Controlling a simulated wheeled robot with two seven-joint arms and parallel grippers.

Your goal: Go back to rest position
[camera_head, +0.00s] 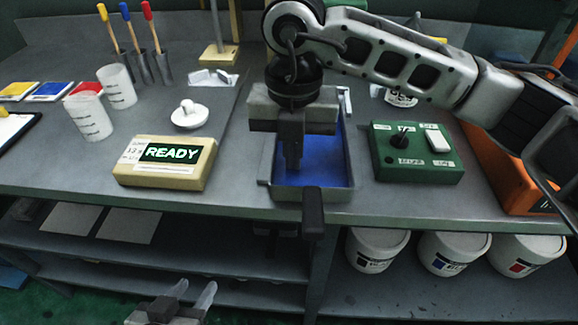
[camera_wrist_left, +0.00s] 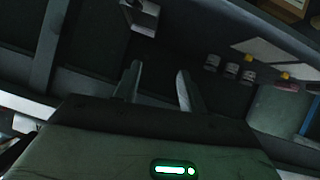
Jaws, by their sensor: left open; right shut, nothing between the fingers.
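My left gripper (camera_head: 192,291) is low at the bottom of the head view, in front of the bench and below its top. Its two fingers are apart with nothing between them; they also show in the left wrist view (camera_wrist_left: 157,85). My right arm reaches in from the right, and my right gripper (camera_head: 291,165) points down over the blue-floored tray (camera_head: 325,178). Its fingers are together and nothing shows in them. Whether its tips touch the tray floor I cannot tell. The gripper hides the tray's back part. A black handle (camera_head: 313,215) sticks out at the tray's front edge.
A cream box reading READY (camera_head: 165,162) stands left of the tray, a green control box (camera_head: 416,152) right of it. White beakers (camera_head: 89,117) stand at the left. An orange case (camera_head: 510,170) is at the right. Shelves and white buckets (camera_head: 377,249) are below the bench top.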

